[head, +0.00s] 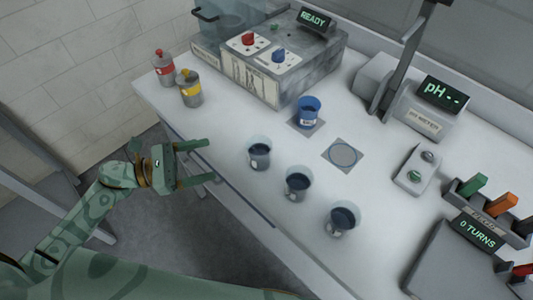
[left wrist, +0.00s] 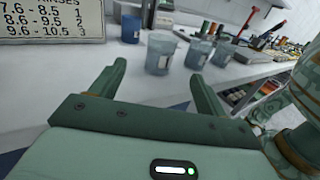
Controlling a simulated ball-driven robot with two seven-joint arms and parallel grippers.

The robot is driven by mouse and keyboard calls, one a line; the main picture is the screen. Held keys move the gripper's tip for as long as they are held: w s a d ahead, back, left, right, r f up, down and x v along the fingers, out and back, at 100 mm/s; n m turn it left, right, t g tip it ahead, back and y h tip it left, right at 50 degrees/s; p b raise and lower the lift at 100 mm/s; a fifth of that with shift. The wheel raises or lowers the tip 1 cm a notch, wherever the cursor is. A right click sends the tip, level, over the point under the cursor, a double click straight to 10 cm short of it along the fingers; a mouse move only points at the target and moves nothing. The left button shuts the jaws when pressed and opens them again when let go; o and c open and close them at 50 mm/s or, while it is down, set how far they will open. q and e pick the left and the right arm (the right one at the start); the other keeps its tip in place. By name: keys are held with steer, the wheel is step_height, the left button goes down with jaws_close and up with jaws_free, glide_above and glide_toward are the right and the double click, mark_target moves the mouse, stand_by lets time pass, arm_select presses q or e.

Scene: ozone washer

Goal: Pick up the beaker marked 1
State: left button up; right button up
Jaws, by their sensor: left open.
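Three clear beakers with dark liquid and small white labels stand in a slanting row near the table's front edge: the left beaker (head: 259,152), the middle beaker (head: 298,185) and the right beaker (head: 342,219). The label numbers are too small to read, so I cannot tell which is marked 1. My left gripper (head: 209,160) is open and empty, just left of the left beaker and apart from it. In the left wrist view, a beaker (left wrist: 161,54) shows beyond and between the open fingers (left wrist: 158,74), with others to its right. My right gripper is not in view.
A blue cup (head: 308,113) stands on a grey pad behind the beakers, beside an empty pad (head: 343,155). The washer box (head: 307,68) is at the back, with red and yellow bottles (head: 190,90) left. A pH meter (head: 430,110) and coloured-handled rack stand right.

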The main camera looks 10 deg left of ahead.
arm_select(q)
steer(key=p, duration=0.2)
glide_toward(271, 144)
steer(key=w+d, duration=0.1)
steer(key=w+d+f, duration=0.1)
steer(key=shift+w+d, duration=0.25)
steer(key=shift+d, duration=0.15)
steer(key=x, duration=0.5)
steer(key=shift+s+d+p, duration=0.1)
steer(key=shift+d+p, duration=0.25)
steer(key=c, duration=1.2)
